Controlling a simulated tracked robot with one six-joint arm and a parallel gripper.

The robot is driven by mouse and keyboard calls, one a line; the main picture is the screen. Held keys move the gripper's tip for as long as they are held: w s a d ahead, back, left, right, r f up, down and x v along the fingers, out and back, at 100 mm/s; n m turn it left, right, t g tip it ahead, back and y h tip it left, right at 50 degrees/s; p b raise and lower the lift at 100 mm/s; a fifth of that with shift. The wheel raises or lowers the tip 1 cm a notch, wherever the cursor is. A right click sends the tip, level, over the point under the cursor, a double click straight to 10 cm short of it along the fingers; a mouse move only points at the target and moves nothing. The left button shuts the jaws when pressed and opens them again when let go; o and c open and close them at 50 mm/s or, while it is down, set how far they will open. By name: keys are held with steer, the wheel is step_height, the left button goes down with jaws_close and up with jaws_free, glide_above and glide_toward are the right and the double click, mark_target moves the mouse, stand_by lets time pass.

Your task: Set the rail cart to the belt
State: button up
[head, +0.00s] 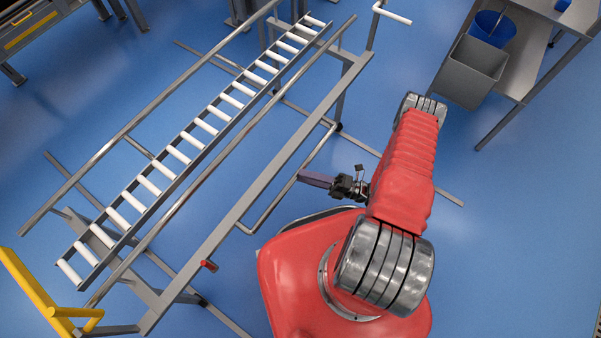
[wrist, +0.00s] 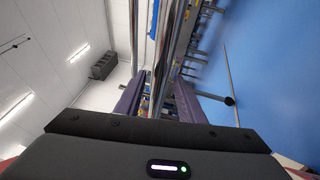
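The rail cart, a grey metal frame (head: 245,205) with a lane of white rollers (head: 205,125) between long side rails, runs diagonally across the left half of the head view. A bent handle bar (head: 317,150) juts from its near side. My gripper (head: 303,177) is at this bar, pointing left. In the wrist view its two purple fingers (wrist: 158,100) stand apart, with shiny metal bars seen between them. I cannot tell whether they touch the bar. I cannot single out the belt for certain; a dark unit with a yellow strip (head: 32,30) is at the top left.
A yellow bar (head: 35,290) stands at the roller lane's lower left end. A red knob (head: 210,265) is on the near frame. A grey bench (head: 525,75) with a grey bin (head: 470,72) and blue bucket (head: 492,29) is at the upper right. Blue floor is clear at the right.

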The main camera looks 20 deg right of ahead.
steer(key=shift+x, duration=1.65)
steer(key=shift+c, duration=0.6)
jaws_close()
steer(key=shift+f, duration=0.1)
